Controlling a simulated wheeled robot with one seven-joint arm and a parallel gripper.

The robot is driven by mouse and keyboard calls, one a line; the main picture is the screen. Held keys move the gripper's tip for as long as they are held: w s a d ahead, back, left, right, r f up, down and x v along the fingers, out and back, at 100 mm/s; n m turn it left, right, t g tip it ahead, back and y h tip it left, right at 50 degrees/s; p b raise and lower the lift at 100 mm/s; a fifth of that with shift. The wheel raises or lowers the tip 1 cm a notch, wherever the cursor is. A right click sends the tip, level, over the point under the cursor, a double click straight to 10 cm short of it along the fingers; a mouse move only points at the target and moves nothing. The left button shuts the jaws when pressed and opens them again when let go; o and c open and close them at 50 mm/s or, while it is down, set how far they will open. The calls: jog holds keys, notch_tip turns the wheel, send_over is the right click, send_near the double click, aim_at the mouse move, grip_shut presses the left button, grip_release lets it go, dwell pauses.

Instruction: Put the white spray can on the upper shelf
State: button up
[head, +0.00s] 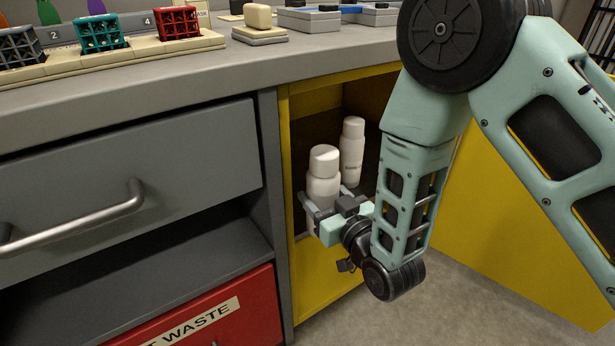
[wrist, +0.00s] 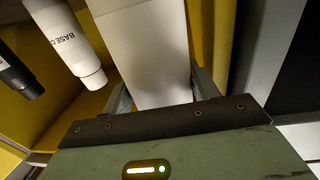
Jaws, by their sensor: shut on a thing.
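The white spray can (head: 323,165) stands roughly upright at the opening of the yellow cabinet (head: 284,150). My gripper (head: 327,203) is shut on its body from the front right. The can's lower part is mostly hidden by the gripper in the head view. In the wrist view the white can (wrist: 150,55) fills the space between the fingers (wrist: 163,95). A second white can (head: 351,150) stands just behind it, apart from my gripper. Its label starts with "BASE" in the wrist view (wrist: 70,45). I cannot tell which shelf level is the upper one.
A dark container (wrist: 18,75) shows at the wrist view's left edge. The open yellow door (head: 500,220) is at the right, behind my arm. Grey drawers (head: 130,165) and a red waste drawer (head: 205,318) are at the left. The counter (head: 150,95) above holds lattice blocks.

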jog(key=shift+w+a+f+b, duration=0.65)
jog(key=shift+w+a, duration=0.4)
jog(key=shift+w, duration=0.85)
jog(key=shift+w+a+f+b, duration=0.5)
jog(key=shift+w+a+b, duration=0.45)
jog(key=shift+w, duration=0.95)
jog(key=shift+w+a+f+b, duration=0.55)
jog(key=shift+w+a, duration=0.65)
jog(key=shift+w, duration=0.7)
jog(key=o, duration=1.2)
jog(key=shift+f, duration=0.2)
